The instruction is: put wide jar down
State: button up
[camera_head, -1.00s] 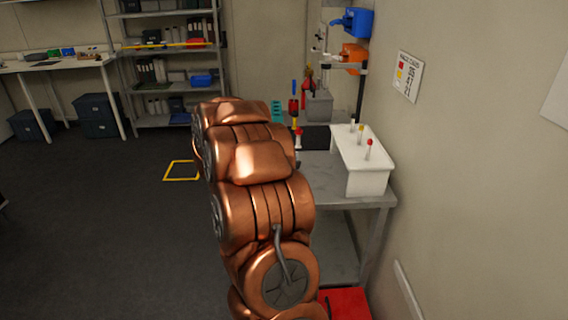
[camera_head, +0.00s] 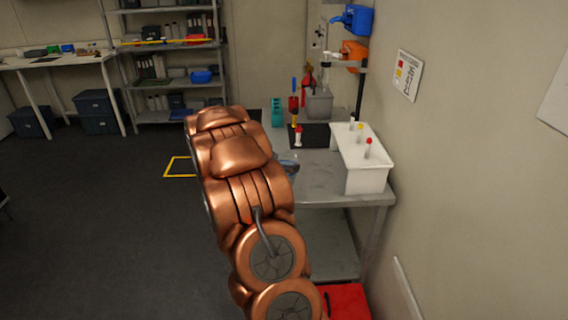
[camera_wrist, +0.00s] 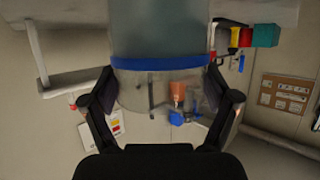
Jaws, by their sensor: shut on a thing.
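The wide jar (camera_wrist: 160,88) is clear, with a blue band around it, and fills the upper middle of the wrist view. My gripper (camera_wrist: 160,92) is shut on it, one finger on each side. In the head view my copper arm hides the gripper. A small bluish, glassy part (camera_head: 289,168) shows at the arm's right edge, over the left side of the metal table (camera_head: 325,188); it looks like part of the jar. I cannot tell whether the jar touches the table.
A white bin (camera_head: 366,180) with several capped tubes stands on the table's right. The tabletop between arm and bin is clear.

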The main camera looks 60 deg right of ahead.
jog(key=o, duration=1.4)
jog(key=shift+f, duration=0.1)
jog(key=shift+b+v, duration=1.15)
jog(key=shift+v, duration=4.9)
